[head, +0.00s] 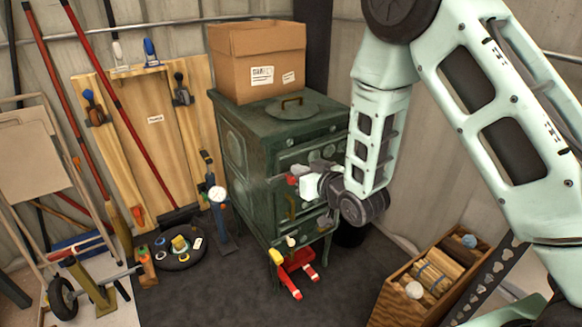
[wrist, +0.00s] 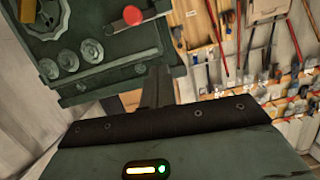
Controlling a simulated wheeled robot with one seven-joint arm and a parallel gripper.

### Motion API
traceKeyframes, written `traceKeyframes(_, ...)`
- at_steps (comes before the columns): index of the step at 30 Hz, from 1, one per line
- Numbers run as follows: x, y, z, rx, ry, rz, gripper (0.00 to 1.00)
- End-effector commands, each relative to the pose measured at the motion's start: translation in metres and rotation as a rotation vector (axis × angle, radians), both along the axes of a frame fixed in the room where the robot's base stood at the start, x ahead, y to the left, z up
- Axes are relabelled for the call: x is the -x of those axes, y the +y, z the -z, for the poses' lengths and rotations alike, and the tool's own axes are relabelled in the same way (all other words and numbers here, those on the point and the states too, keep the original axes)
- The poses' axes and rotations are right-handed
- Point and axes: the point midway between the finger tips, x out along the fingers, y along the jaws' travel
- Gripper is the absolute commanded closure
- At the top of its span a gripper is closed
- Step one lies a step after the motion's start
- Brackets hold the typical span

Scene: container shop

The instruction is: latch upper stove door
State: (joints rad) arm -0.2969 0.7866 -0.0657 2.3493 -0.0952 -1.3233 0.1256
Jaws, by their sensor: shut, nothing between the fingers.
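The green stove (head: 235,150) stands against the back wall. Its front is partly hidden behind my arm and gripper, so I cannot tell whether the upper door is fully closed or latched. A red knob (head: 292,180) shows on the front beside my gripper (head: 308,186), and a brass handle (head: 292,207) is below it. In the wrist view, the stove's green front (wrist: 100,45) with round cast dials fills the upper left, and the red knob (wrist: 132,15) is near the top. My gripper's dark fingers (wrist: 156,88) are together, with nothing between them. Contact with the stove cannot be made out.
A cardboard box (head: 258,65) and a round lid (head: 292,107) sit on the stove. A wooden crate (head: 400,300) stands at lower right. Dark floor (head: 225,290) in front is mostly clear.

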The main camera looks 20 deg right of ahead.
Motion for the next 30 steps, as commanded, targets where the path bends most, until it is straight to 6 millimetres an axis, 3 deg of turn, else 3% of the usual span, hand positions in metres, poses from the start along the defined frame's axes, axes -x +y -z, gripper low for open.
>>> traceKeyframes(6, 0.019, -0.007, -0.005, 0.0, 0.0, 0.001, 1.0)
traceKeyframes(22, 0.022, -0.007, -0.006, 0.001, 0.002, 0.0, 1.0)
traceKeyframes(26, 0.026, 0.003, -0.01, 0.012, 0.054, -0.01, 1.0)
traceKeyframes(30, 0.045, 0.025, -0.015, 0.054, 0.206, -0.042, 1.0)
